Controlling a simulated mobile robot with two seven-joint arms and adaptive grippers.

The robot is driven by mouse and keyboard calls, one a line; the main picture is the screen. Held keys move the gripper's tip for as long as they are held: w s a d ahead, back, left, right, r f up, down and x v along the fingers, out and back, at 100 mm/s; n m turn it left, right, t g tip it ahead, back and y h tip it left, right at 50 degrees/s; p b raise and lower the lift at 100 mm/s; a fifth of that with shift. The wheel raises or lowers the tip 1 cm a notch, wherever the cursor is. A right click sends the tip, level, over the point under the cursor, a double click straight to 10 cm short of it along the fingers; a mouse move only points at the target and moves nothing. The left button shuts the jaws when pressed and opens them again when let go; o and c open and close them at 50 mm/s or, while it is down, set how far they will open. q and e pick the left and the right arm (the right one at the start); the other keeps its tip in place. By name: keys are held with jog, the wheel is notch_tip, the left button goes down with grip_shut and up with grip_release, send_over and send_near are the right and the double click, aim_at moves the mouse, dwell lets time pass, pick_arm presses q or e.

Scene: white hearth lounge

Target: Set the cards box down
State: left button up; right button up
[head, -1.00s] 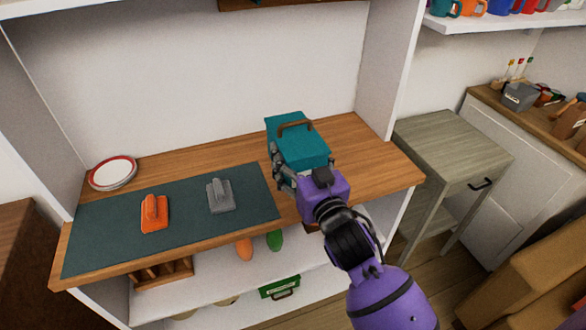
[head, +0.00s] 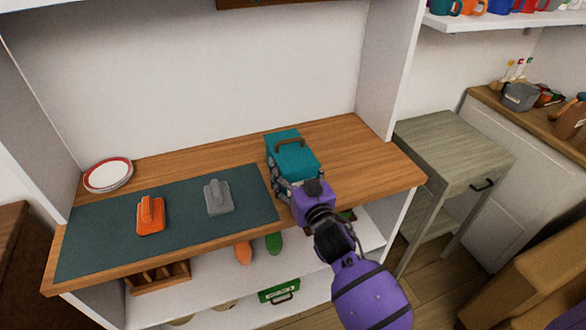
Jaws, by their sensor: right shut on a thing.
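The cards box is the teal box (head: 296,160) with a brown handle on its lid. It is at the wooden shelf top (head: 365,155), just right of the dark green mat (head: 100,243). My right gripper (head: 292,182) is shut on the box from the front, with its fingers at the box's sides. The box looks upright and very low over the wood or touching it; I cannot tell which, as the gripper hides its lower front. My left gripper is not in view.
An orange tool (head: 151,215) and a grey tool (head: 218,197) stand on the mat. White plates with a red rim (head: 108,174) are at the back left. Bare wood lies right of the box, up to the white side panel (head: 387,75). A grey side table (head: 450,145) stands at right.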

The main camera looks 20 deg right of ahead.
jog(key=shift+f, duration=0.2)
jog(key=o, duration=1.6)
jog(key=shift+o, duration=0.2)
jog(key=shift+r, duration=0.3)
jog(key=s, duration=1.2)
jog(key=shift+d, duration=0.2)
jog(key=shift+f, duration=0.2)
